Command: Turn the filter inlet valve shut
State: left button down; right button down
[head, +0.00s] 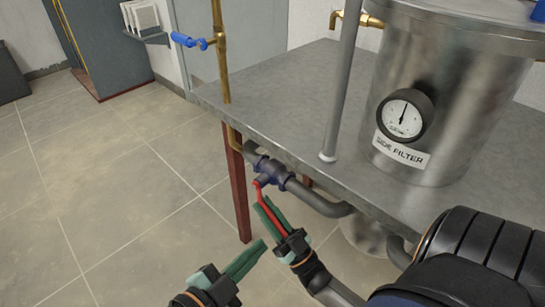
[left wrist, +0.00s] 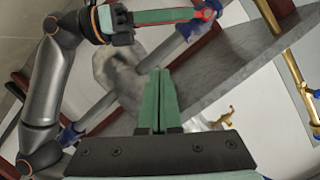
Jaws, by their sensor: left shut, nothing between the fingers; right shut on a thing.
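The valve (head: 266,168) is a dark blue body on the grey pipe below the front edge of the metal table. Its red lever (head: 258,187) points down toward me. My right gripper (head: 266,208) is shut on the red lever, its green fingers along it. In the left wrist view the right gripper (left wrist: 155,16) also shows on the red lever, with the blue valve body (left wrist: 211,8) at its tip. My left gripper (head: 258,247) is shut and empty, below and apart from the lever; its closed green fingers also show in the left wrist view (left wrist: 159,96).
The steel tank (head: 440,110) labelled side filter stands on the table (head: 285,100), with a round gauge (head: 404,115). A blue-handled valve (head: 188,40) sits on the brass pipe (head: 221,60). A red-brown table leg (head: 238,190) is beside the valve. The tiled floor at left is clear.

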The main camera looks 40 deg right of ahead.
pick_arm(q)
send_over(282, 224)
jog(key=s+a, duration=0.3)
jog(key=f, duration=0.2)
jog(key=shift+w+a+f, duration=0.1)
jog(key=shift+w+f, duration=1.2)
jog(key=shift+f, duration=0.1)
